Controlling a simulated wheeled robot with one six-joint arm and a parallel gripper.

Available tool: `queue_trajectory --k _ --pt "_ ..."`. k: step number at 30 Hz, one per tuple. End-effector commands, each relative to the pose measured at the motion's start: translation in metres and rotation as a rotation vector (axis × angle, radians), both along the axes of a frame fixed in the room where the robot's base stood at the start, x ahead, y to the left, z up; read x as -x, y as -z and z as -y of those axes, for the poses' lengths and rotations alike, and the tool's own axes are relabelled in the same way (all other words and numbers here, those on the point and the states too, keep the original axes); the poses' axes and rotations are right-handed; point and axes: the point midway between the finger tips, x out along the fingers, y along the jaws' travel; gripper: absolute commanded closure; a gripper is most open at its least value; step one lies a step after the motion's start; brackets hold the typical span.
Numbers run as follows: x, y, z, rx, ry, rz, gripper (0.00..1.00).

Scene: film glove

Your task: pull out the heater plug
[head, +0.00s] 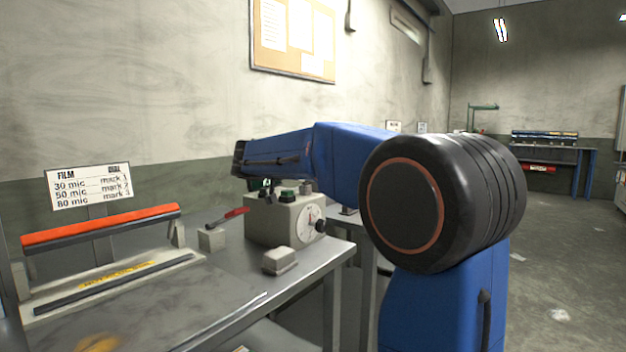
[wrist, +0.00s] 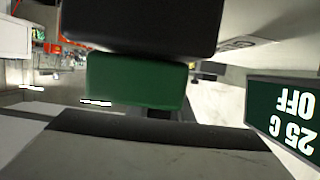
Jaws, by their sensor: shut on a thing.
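My arm reaches left, past the grey control box (head: 285,218) with its dial. In the wrist view a black block (wrist: 140,22) and a green block (wrist: 135,78) fill the upper middle, close to the camera. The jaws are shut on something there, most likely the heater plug. The plug's outline and its socket cannot be made out clearly.
The sealer with an orange bar (head: 100,225) and a film sign (head: 90,187) stand on the bench (head: 225,300) at left. A red-handled tool (head: 235,214) and small grey block (head: 280,260) lie near the box. A green sign (wrist: 290,115) is upside down in the wrist view.

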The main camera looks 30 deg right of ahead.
Motion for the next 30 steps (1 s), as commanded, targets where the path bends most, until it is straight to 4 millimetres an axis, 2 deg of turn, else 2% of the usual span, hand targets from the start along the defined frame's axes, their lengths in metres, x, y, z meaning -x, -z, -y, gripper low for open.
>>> queue_trajectory --k 30 --pt "0.000 -0.032 0.000 0.000 0.001 0.001 1.00"
